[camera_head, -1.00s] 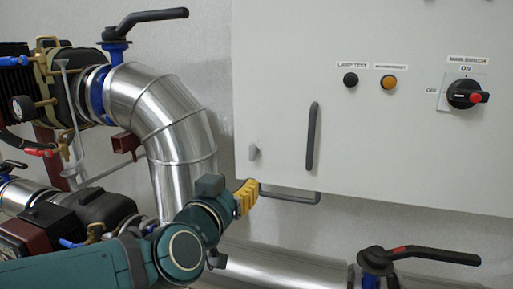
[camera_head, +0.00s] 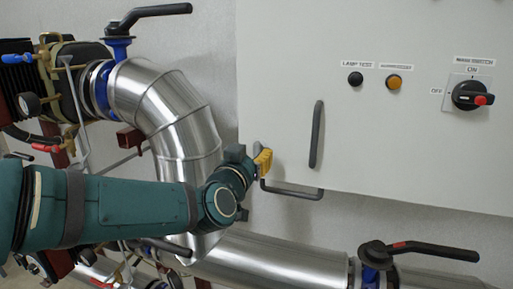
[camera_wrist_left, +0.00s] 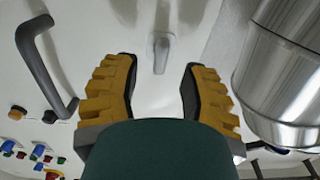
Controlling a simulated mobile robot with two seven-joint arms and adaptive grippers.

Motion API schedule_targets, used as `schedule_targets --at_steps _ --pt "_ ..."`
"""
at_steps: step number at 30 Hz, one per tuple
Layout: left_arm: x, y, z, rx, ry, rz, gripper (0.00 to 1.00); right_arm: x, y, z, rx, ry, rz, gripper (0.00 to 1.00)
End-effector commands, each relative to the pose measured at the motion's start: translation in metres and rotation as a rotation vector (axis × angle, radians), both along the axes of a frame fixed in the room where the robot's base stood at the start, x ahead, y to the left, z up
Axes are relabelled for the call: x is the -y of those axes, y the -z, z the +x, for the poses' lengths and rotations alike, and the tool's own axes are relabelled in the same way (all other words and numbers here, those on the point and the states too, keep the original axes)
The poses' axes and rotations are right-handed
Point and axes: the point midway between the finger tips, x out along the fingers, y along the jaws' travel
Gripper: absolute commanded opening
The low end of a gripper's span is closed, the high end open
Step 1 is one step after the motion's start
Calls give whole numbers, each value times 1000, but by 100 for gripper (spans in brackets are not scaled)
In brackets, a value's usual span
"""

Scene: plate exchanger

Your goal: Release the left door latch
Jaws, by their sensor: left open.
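The left door latch is a small pale grey knob-like lever (camera_wrist_left: 162,52) on the white cabinet door (camera_wrist_left: 105,30). In the left wrist view it stands just ahead of and between the fingertips of my left gripper (camera_wrist_left: 160,66). The yellow ribbed fingers are spread apart, with a gap on each side of the latch, and hold nothing. In the head view my left gripper (camera_head: 263,161) is at the lower left edge of the cabinet (camera_head: 400,140) and largely hides the latch. My right gripper is in neither view.
A dark vertical door handle (camera_head: 316,134) is right of the gripper; a grey bar handle (camera_head: 293,191) sits below the cabinet edge. A shiny bent pipe (camera_head: 170,115) stands close on the left. Lamp buttons and the main switch (camera_head: 470,95) are further right.

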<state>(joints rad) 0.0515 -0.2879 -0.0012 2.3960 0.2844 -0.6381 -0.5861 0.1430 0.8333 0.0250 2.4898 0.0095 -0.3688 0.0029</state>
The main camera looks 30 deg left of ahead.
Motion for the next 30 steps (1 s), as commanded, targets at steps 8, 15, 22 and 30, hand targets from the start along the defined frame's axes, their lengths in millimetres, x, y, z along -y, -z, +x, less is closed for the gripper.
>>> schedule_targets --at_steps 8,15,22,30 --pt "-8 0 32 -1 0 1 43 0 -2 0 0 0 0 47" --pt "-9 0 37 0 -1 0 43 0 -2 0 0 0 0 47" --pt "-9 0 37 0 -1 0 25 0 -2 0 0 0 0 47" --pt "-9 0 37 0 -1 0 0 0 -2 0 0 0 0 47"
